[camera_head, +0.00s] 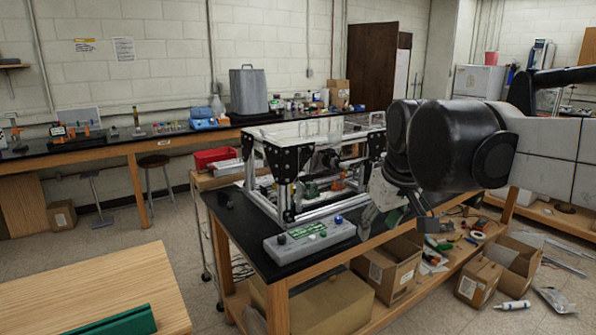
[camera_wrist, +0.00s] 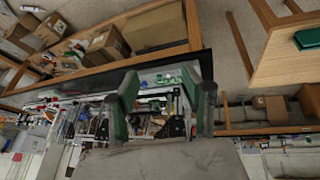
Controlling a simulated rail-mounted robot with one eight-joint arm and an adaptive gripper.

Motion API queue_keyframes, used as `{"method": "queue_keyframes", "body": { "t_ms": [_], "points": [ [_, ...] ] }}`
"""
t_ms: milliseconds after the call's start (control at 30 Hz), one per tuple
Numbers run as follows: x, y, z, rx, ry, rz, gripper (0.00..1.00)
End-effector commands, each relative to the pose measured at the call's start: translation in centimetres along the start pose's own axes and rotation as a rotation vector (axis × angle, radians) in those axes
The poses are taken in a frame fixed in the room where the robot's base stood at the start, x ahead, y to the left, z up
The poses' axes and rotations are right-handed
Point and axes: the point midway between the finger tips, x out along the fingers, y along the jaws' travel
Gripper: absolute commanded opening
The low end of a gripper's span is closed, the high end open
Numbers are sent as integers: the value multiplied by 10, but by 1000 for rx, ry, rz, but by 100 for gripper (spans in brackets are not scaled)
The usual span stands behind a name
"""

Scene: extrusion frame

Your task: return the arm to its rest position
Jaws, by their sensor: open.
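My gripper (camera_wrist: 163,88) is open in the wrist view, with its two green-padded fingers wide apart and nothing between them. In the head view my arm reaches in from the right, and its wrist hangs down at the right front of the bench. The aluminium extrusion frame (camera_head: 290,190) with black corner plates stands on the black-topped bench (camera_head: 240,225). In the wrist view the frame (camera_wrist: 155,125) shows beyond and between the fingers. The gripper appears apart from the frame, though my arm hides part of the frame's right side.
A grey control box (camera_head: 308,240) with buttons lies at the bench's front edge. Cardboard boxes (camera_head: 387,268) and loose parts fill the shelf below. A wooden table (camera_head: 95,290) with a green item (camera_head: 115,322) is front left. Open floor (camera_head: 195,255) lies between table and bench.

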Motion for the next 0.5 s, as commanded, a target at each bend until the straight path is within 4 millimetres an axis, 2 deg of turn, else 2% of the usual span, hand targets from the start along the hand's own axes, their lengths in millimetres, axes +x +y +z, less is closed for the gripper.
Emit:
{"method": "queue_keyframes", "body": {
  "t_ms": [33,267,500],
  "points": [
    [-1,-2,18,27,11,6,44],
    [2,-13,90,157,67,34,44],
    [17,-28,163,289,127,57,44]
  ]
}}
